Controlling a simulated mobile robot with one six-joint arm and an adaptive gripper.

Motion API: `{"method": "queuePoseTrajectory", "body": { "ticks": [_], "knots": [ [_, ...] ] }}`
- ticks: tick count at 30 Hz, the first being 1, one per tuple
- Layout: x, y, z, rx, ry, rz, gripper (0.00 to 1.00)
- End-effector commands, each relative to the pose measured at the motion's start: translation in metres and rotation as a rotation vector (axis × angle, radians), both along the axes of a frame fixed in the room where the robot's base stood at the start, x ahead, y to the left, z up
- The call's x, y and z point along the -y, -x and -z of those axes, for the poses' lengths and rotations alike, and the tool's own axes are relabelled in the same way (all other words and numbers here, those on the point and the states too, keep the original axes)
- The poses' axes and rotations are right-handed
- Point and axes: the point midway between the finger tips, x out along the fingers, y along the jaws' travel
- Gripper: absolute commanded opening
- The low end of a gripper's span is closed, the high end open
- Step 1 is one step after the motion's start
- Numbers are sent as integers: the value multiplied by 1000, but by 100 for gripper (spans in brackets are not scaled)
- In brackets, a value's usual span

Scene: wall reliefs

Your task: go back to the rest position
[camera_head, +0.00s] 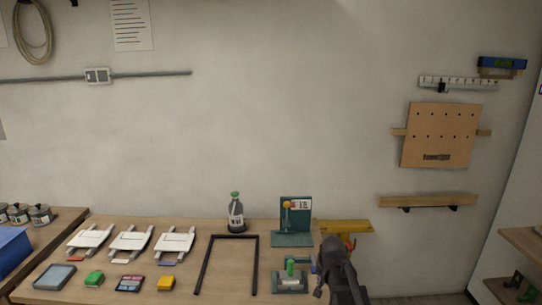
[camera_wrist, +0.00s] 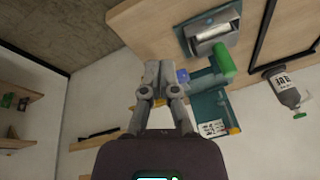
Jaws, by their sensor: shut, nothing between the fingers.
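My gripper (camera_wrist: 160,72) shows in the middle of the wrist view with its two grey fingers together and nothing between them. In the head view, a dark grey part of my arm (camera_head: 340,272) is at the lower edge, in front of the table's right end. It hides part of what lies behind it. A device with a green handle (camera_head: 290,268) stands just left of my arm. It also shows in the wrist view, with its green cylinder (camera_wrist: 223,60) to the right of my fingers. I cannot tell the exact gap between them.
The table (camera_head: 130,270) carries white holders, small coloured blocks, a black frame (camera_head: 228,237), a bottle (camera_head: 236,213) and a teal stand (camera_head: 296,216). A yellow piece (camera_head: 345,227) is behind my arm. Shelves (camera_head: 520,245) stand far right.

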Motion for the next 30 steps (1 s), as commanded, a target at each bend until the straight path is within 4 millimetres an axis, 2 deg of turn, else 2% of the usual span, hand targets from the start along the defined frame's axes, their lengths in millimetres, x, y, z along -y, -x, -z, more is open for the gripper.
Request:
{"method": "queuePoseTrajectory", "body": {
  "ticks": [1,6,9,12,16,30],
  "knots": [
    [-1,34,6,-39,20,-50,0],
    [0,109,16,-173,75,-227,0],
    [0,139,19,-230,92,-305,0],
    [0,157,20,-266,101,-354,0],
    [1,164,20,-285,105,-378,0],
    [1,163,20,-283,104,-377,0]
  ]
}}
